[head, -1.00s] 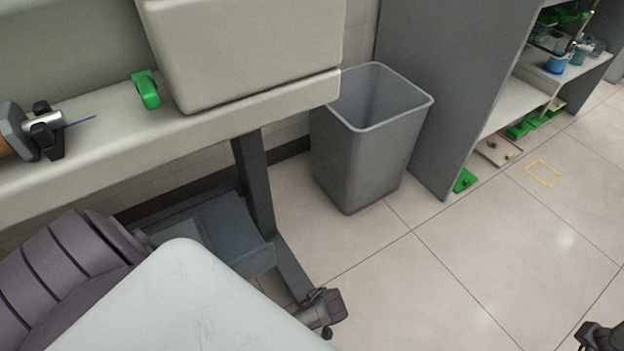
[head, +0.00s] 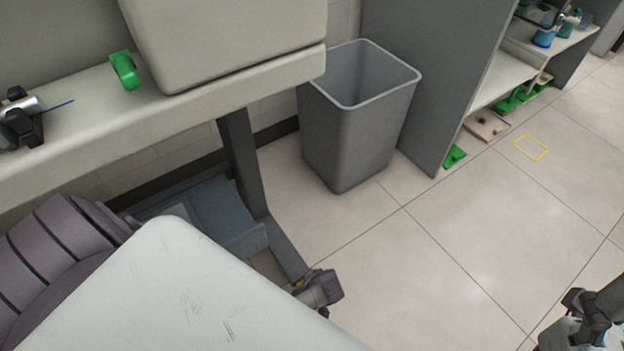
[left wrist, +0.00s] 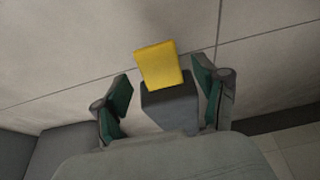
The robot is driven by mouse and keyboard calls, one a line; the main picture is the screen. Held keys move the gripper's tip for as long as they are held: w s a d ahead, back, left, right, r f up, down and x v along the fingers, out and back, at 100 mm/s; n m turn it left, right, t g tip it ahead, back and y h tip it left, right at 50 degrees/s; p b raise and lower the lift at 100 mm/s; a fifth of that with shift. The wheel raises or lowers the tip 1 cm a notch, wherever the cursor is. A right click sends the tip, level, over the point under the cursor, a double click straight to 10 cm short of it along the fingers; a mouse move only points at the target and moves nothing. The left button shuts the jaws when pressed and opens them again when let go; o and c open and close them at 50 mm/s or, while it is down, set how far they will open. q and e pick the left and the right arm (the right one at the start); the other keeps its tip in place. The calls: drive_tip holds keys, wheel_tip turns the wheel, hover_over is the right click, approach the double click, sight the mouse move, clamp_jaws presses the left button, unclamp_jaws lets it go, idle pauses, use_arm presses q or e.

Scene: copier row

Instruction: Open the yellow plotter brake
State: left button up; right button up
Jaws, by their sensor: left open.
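The yellow brake (left wrist: 161,66) shows in the left wrist view as a small slab, slightly tilted, on a dark grey block (left wrist: 170,106). My left gripper (left wrist: 163,79) is open, one green-padded finger on each side of the block, with visible gaps. In the head view only a yellow sliver of the brake (head: 298,284) shows at the end of the plotter stand's leg (head: 283,248). My pale arm hides much there, and a purple-grey part beside it cannot be told as caster or finger. My right gripper (head: 580,320) is at the lower right, partly out of frame.
A grey bin (head: 350,145) stands right of the stand. A grey shelf unit (head: 430,80) is behind. Open tiled floor (head: 450,240) lies to the right.

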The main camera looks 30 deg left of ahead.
use_arm(q)
drive_tip(key=v, duration=1.1)
drive_tip(key=shift+r, duration=0.2)
drive_tip(key=shift+d, duration=0.1)
